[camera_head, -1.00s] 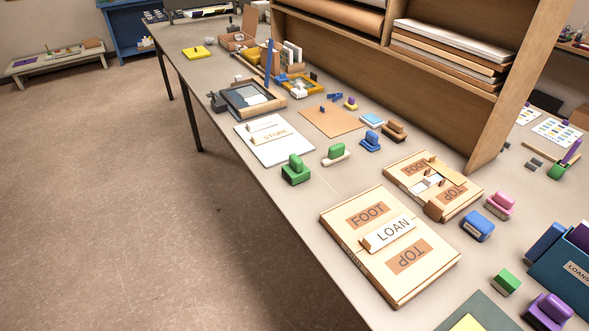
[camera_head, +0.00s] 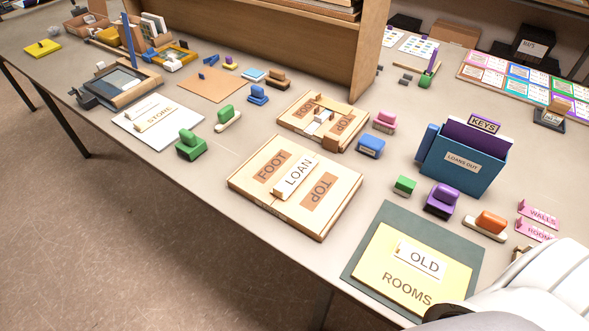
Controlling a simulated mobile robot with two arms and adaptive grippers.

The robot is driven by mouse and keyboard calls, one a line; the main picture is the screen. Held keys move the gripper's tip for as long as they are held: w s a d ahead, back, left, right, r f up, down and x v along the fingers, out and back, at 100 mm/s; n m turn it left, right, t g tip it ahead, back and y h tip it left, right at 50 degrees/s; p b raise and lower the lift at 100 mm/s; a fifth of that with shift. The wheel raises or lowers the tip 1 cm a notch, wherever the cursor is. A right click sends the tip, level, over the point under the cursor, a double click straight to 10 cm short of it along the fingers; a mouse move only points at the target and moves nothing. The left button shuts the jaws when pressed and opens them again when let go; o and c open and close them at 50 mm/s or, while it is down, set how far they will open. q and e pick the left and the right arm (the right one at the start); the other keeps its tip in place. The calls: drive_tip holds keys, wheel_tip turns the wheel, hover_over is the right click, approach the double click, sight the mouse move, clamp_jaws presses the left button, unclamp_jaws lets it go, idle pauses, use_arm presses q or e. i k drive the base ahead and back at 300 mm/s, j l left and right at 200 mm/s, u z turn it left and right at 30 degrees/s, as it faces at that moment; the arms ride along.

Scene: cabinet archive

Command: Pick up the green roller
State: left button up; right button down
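Several green handled pieces are on the table, and I cannot tell for sure which is the roller. A green piece with a rounded handle on a green block (camera_head: 190,146) stands left of the FOOT/TOP board. A green handle on a pale, curved base (camera_head: 228,119) stands just behind it. A small green block (camera_head: 404,186) stands near the purple stamp, in front of the blue box. Neither gripper is in view. Only a white part of my own body shows at the lower right, over the table's front edge.
The LOAN board (camera_head: 270,200) lies mid-table. A green mat (camera_head: 365,250) with a yellow OLD ROOMS sheet lies front right. A blue LOANS OUT box (camera_head: 458,178) stands to the right. The wooden shelf (camera_head: 340,60) stands behind. Bare table shows between the green pieces and the boards.

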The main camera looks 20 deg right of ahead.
sight(190, 146)
drive_tip(key=i+j, duration=0.4)
drive_tip(key=j, duration=0.25)
drive_tip(key=i+j+z, duration=0.15)
drive_tip(key=z, duration=0.15)
drive_tip(key=i+j+z, duration=0.1)
drive_tip(key=j+z, duration=0.55)
drive_tip(key=i+j, duration=0.05)
